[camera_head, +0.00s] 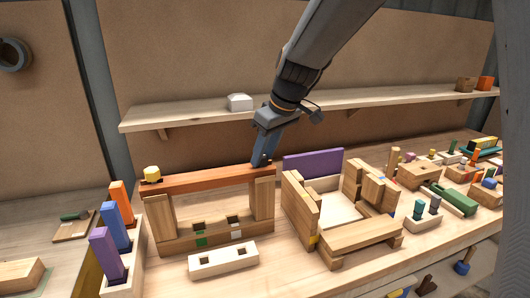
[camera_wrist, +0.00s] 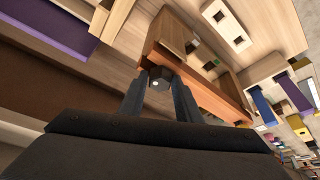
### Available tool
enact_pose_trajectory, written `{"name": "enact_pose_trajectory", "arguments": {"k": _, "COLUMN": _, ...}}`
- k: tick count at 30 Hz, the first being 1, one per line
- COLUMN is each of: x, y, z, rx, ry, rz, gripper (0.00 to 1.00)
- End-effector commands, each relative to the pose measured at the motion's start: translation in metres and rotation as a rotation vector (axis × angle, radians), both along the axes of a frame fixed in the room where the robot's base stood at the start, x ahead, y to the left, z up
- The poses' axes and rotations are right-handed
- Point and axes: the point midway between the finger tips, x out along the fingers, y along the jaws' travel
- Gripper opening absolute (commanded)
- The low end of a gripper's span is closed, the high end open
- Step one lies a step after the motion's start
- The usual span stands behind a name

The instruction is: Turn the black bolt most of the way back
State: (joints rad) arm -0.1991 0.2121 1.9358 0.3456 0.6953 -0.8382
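The black bolt (camera_wrist: 159,77) shows in the wrist view as a dark head with a pale spot in its middle. It sits at the near end of a reddish-brown beam (camera_wrist: 205,92). In the head view this beam (camera_head: 205,179) lies across two wooden posts, and my gripper (camera_head: 262,160) is at its right end. In the wrist view the two fingers of my gripper (camera_wrist: 160,84) are on either side of the bolt head, which fills the space between them. In the head view the bolt is hidden by the gripper.
A yellow block (camera_head: 152,172) sits on the beam's left end. A long shelf (camera_head: 350,103) with a white box (camera_head: 240,102) runs behind my arm. A purple panel (camera_head: 313,162) and a wooden frame (camera_head: 360,236) stand right of the beam. Coloured blocks (camera_head: 115,226) stand at left.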

Motion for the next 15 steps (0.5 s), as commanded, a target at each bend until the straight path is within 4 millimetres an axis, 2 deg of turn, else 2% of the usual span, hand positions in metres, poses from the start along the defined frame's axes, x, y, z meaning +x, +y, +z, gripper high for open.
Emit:
{"name": "enact_pose_trajectory", "arguments": {"k": 1, "x": 0.0000, "y": -0.0001, "z": 0.0002, "rx": 0.000, "ry": 0.000, "rz": 0.000, "gripper": 0.21}}
{"name": "enact_pose_trajectory", "arguments": {"k": 5, "x": 0.0000, "y": -0.0001, "z": 0.0002, "rx": 0.000, "ry": 0.000, "rz": 0.000, "gripper": 0.00}}
{"name": "enact_pose_trajectory", "arguments": {"k": 10, "x": 0.0024, "y": -0.0010, "z": -0.0010, "rx": 0.001, "ry": -0.002, "rz": 0.047, "gripper": 0.00}}
{"name": "enact_pose_trajectory", "arguments": {"k": 15, "x": 0.0048, "y": -0.0018, "z": -0.0017, "rx": 0.002, "ry": -0.002, "rz": 0.231, "gripper": 0.00}}
